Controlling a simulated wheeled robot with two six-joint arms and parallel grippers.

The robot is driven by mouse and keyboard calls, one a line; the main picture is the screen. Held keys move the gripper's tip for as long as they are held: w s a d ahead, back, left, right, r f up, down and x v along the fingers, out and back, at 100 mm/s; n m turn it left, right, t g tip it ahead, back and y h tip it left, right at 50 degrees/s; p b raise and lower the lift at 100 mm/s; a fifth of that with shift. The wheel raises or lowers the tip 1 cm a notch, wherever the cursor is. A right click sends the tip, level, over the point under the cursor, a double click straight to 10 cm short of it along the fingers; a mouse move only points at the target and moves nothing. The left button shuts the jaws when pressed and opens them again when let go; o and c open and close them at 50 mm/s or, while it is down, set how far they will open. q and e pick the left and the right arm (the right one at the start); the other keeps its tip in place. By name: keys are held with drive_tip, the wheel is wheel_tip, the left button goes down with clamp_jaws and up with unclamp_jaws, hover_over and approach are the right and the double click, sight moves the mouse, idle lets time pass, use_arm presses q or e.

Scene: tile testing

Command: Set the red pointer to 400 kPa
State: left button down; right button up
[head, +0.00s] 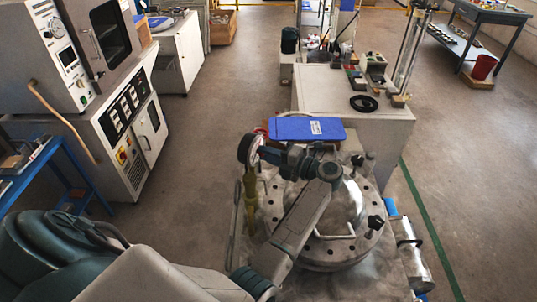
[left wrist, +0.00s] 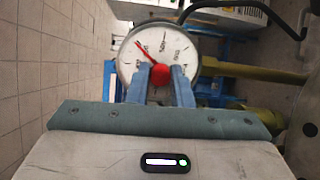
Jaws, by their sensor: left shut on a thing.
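A round pressure gauge with a white dial (head: 246,147) stands on the left side of the vessel in the head view. Its dial (left wrist: 176,47) faces the camera in the left wrist view. A thin red pointer (left wrist: 146,49) lies on the dial and slants to the upper left. The printed numbers are too small to read surely. A red knob (left wrist: 159,74) is at the dial's centre. My left gripper (head: 258,152) is at the gauge face. In the left wrist view its blue-grey fingers (left wrist: 160,75) are shut on the red knob from both sides. My right gripper is out of view.
A metal vessel with a bolted flange (head: 331,252) stands under my left arm. A yellow-green pipe (head: 250,188) stands below the gauge. A blue case (head: 306,129) lies behind it. A white cabinet (head: 335,92) is farther back. Open floor (head: 200,170) lies left of the gauge.

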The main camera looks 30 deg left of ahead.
use_arm(q)
drive_tip(key=shift+m, duration=0.3)
drive_tip(key=c, duration=1.3)
unclamp_jaws()
drive_tip(key=shift+a, duration=0.1)
drive_tip(key=shift+c, duration=0.2)
drive_tip(key=shift+o, duration=0.2)
drive_tip(key=shift+a, duration=0.1)
